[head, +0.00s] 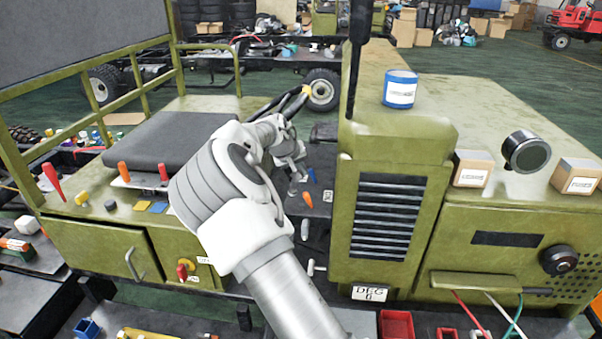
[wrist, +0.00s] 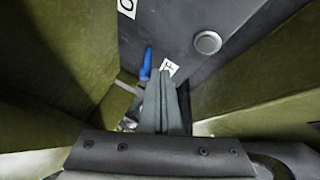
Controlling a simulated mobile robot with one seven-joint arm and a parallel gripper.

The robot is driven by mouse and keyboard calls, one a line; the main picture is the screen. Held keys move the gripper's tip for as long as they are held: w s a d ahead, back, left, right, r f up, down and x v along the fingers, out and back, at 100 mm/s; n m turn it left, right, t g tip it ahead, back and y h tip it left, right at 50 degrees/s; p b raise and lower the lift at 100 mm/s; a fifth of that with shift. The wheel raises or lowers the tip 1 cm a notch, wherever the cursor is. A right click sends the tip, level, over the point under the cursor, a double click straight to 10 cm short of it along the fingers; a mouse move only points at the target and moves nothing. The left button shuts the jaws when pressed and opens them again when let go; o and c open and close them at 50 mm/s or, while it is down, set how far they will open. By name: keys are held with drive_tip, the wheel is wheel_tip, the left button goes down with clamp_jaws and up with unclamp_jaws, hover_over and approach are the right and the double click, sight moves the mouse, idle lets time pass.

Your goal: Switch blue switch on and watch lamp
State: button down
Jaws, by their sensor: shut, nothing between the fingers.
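The blue switch (wrist: 146,62) is a slim lever on a dark panel (wrist: 185,25) in the wrist view. In the head view the switch (head: 311,174) shows beside my gripper (head: 296,188), which is partly hidden by my arm. A round grey disc with a pale rim (wrist: 208,42) sits on the panel and looks unlit; I cannot tell whether it is the lamp.
Green walls (wrist: 65,60) flank the recessed panel closely. An orange lever (head: 307,199) is near the blue one. A grilled green housing (head: 395,220) stands right, with a blue can (head: 400,89) on top. A dark seat pad (head: 165,140) lies left.

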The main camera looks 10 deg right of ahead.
sight(310, 169)
drive_tip(key=shift+s+d+y+b, duration=0.1)
drive_tip(key=shift+d+y+b, duration=0.15)
drive_tip(key=shift+b, duration=0.25)
drive_tip(key=y+b, duration=0.1)
drive_tip(key=d+m+y+b, duration=0.1)
drive_tip(key=b, duration=0.1)
drive_tip(key=shift+s+d+r+t, duration=0.15)
drive_tip(key=shift+s+r+t, duration=0.05)
drive_tip(key=shift+t, duration=0.1)
drive_tip(key=shift+s+d+r+y+b, duration=0.15)
drive_tip(key=shift+d+r+y+b, duration=0.2)
drive_tip(key=shift+b, duration=0.6)
drive_tip(key=shift+r+p, duration=0.65)
drive_tip(key=shift+r, duration=0.2)
